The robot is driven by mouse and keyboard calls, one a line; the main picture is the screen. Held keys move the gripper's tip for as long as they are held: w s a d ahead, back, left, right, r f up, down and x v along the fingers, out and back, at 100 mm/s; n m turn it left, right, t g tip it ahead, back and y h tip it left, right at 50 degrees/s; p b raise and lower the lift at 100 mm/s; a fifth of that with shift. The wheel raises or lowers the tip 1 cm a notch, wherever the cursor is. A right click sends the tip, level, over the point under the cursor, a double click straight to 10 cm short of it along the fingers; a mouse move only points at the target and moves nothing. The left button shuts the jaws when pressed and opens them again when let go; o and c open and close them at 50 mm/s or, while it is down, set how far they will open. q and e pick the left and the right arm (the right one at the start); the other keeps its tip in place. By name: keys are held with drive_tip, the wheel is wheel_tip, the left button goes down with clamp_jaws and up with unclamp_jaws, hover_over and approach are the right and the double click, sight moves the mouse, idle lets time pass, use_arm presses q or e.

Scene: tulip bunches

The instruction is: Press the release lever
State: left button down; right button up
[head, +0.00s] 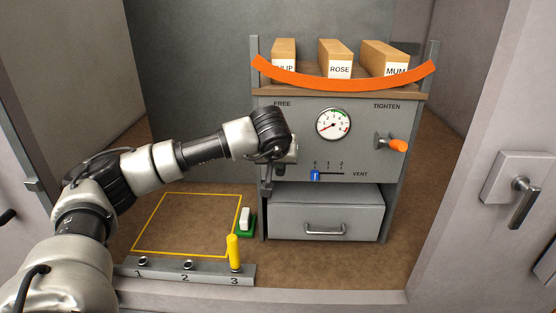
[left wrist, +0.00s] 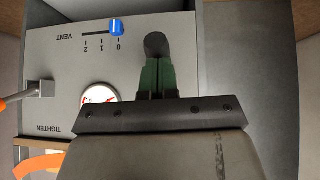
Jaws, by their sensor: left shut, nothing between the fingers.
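The grey panel (head: 361,112) has a FREE label at its upper left and a TIGHTEN label at its upper right. My left gripper (head: 287,158) is in front of the panel's left side, below FREE, and hides that area in the head view. In the left wrist view its green fingers (left wrist: 157,78) are shut and empty. A dark rounded knob (left wrist: 155,43), perhaps the release lever's end, is right at the fingertips; I cannot tell whether they touch. An orange-handled lever (head: 397,145) sticks out under TIGHTEN. My right gripper is in neither view.
A round gauge (head: 333,124) and a VENT slider (head: 315,175) at 0 are on the panel. Boxes (head: 338,58) stand above behind an orange curved strip (head: 340,84). A drawer (head: 325,212) is below. A yellow peg (head: 233,252) stands in the numbered rail (head: 210,275).

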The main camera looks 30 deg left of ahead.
use_arm(q)
drive_tip(key=p+v, duration=0.1)
drive_tip(key=v, duration=1.2)
drive_tip(key=shift+s, duration=0.45)
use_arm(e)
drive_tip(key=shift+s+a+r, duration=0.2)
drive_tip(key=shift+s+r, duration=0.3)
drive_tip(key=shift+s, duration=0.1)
